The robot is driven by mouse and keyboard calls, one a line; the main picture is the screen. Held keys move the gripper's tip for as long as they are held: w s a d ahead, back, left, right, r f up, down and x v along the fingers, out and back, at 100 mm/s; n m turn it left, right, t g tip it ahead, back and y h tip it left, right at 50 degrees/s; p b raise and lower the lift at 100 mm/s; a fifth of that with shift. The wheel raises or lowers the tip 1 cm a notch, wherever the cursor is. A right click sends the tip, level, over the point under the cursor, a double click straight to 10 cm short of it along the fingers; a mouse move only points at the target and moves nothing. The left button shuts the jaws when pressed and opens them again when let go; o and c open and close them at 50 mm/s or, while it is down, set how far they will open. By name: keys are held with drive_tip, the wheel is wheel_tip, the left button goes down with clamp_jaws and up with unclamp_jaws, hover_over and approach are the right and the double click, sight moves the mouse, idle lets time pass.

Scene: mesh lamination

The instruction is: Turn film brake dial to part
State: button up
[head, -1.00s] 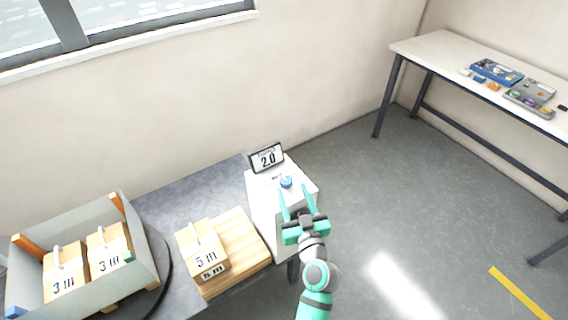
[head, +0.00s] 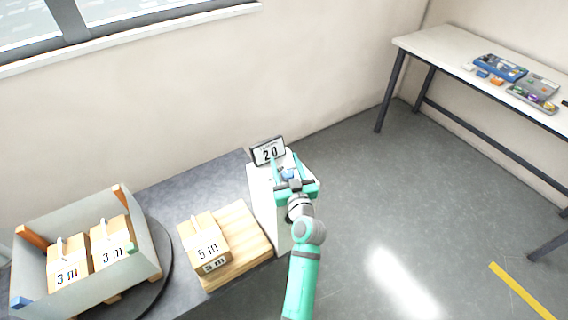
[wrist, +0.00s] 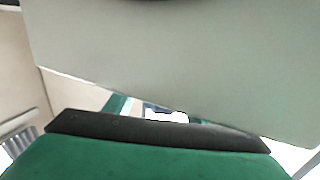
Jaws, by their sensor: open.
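The film brake dial (head: 288,174) is a small blue knob on top of a white box (head: 264,205) in the head view, partly hidden by my gripper. A tilted display (head: 268,151) reading about 2.0 stands at the box's back edge. My gripper (head: 285,159) is open, with its teal fingers reaching over the box top, one on each side of the dial. I cannot tell if they touch it. In the wrist view my gripper's green body fills the bottom and a pale flat surface fills the top; only a small bluish patch shows between.
A wooden board (head: 238,255) with a 5 m block (head: 208,240) lies left of the box. A grey tray (head: 148,235) with two 3 m blocks sits on a dark round plate further left. A white table (head: 440,50) with small parts stands at the back right. The floor between is clear.

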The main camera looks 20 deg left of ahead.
drive_tip(key=shift+a, duration=0.1)
drive_tip(key=c, duration=1)
drive_tip(key=shift+c, duration=0.2)
drive_tip(key=shift+s, duration=0.1)
